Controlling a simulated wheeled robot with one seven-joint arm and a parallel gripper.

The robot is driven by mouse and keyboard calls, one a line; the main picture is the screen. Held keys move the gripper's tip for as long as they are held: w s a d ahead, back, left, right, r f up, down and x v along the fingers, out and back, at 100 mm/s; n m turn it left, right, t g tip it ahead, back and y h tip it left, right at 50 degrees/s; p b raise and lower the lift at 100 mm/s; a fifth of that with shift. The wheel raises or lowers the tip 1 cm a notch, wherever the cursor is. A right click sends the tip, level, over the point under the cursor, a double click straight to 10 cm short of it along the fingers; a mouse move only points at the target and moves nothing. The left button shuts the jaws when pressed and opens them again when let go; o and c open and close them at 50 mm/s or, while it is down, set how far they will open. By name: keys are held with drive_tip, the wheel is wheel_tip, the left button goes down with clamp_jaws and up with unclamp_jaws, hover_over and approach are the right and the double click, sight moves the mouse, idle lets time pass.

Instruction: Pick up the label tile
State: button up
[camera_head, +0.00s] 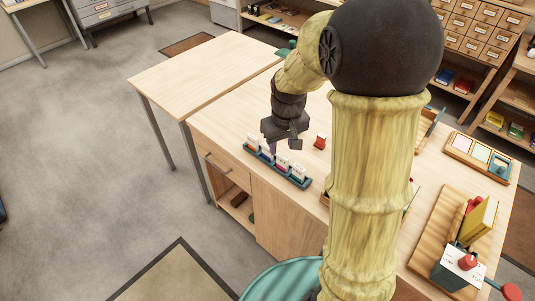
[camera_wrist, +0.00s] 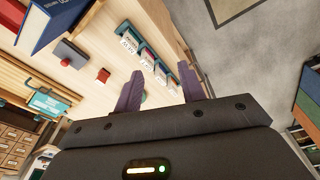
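Several white label tiles stand in a row in a teal rack (camera_head: 306,184) near the desk's front edge. One label tile (camera_head: 282,160) is near the middle of the row. In the wrist view the tiles run diagonally, with one label tile (camera_wrist: 130,39) at the upper end and another (camera_wrist: 160,75) between the finger directions. I cannot tell which one the task means. My gripper (camera_head: 285,147) hangs above the rack, fingers pointing down. In the wrist view its two purple fingers (camera_wrist: 161,84) are spread apart with nothing held between them. The head view partly hides the rack's back.
A small red block (camera_head: 320,141) stands behind the rack. A wooden tray with coloured cards (camera_head: 478,154) and a board with a yellow book (camera_head: 478,221) lie to the right. The desktop left of the rack (camera_head: 215,65) is clear.

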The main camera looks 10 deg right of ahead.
drive_tip(key=w+f+n+g, duration=0.2)
drive_tip(key=w+n, duration=0.3)
drive_tip(key=w, duration=1.2)
drive_tip(key=p, duration=0.3)
hover_over(266, 154)
drive_tip(key=f, duration=0.8)
drive_tip(key=d+f, duration=0.1)
drive_tip(key=f, duration=0.3)
drive_tip(key=shift+w, duration=0.1)
drive_tip(key=shift+w+a+f+p, duration=0.15)
drive_tip(key=shift+f+p, duration=0.8)
drive_tip(key=shift+f, duration=1.6)
clamp_jaws()
